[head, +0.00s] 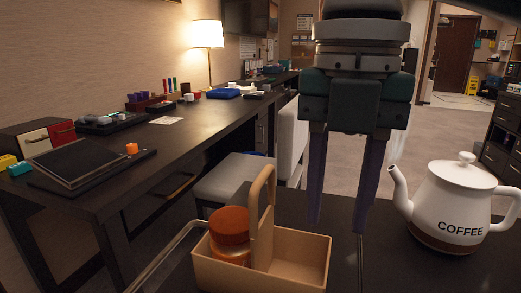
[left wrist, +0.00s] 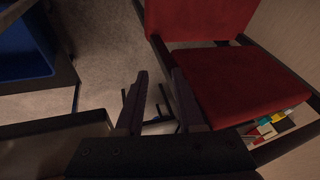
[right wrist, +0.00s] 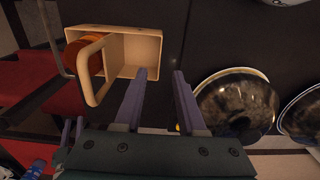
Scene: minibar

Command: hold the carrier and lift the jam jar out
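A tan carrier (head: 310,262) with a tall looped handle (head: 262,190) stands on the dark table. The jam jar (head: 229,230), with an orange-brown lid, sits in its left part beside the handle; its lower body is hidden by the walls. The right part looks empty. My right gripper (head: 340,218) is open and empty, pointing down above and behind the carrier's right side. In the right wrist view the carrier (right wrist: 142,48) and the jar (right wrist: 80,52) lie up and left of the fingers (right wrist: 160,74). My left gripper (left wrist: 160,76) is open and empty, away from the carrier.
A white coffee pot (head: 455,200) stands right of the carrier. Dark round dishes (right wrist: 236,102) show in the right wrist view. A grey chair (head: 240,180) and a long desk (head: 190,130) are behind. A red chair (left wrist: 235,80) is near my left gripper.

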